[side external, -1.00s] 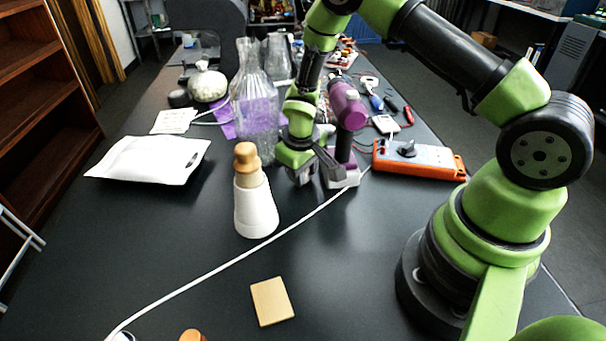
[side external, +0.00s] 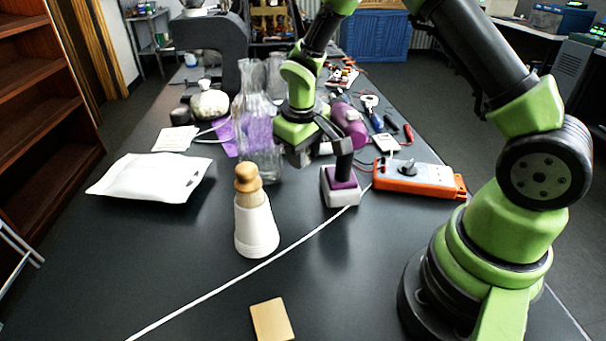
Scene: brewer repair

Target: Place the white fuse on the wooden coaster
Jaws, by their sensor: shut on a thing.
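The wooden coaster (side external: 272,320) is a small flat tan square. It lies bare on the dark table at the front, cut by the bottom edge of the view. My gripper (side external: 304,160) is above the table, well behind the coaster and just left of the purple drill's handle. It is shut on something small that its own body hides. I cannot make out the white fuse anywhere, so I cannot tell by sight what the jaws hold.
A white bottle with a wooden top (side external: 256,226) stands between gripper and coaster, to the left. The purple drill (side external: 344,168) stands upright. Nearby are a glass carafe (side external: 262,130), a white pouch (side external: 150,177) and an orange-edged meter (side external: 420,180). A white cable (side external: 240,276) crosses the table.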

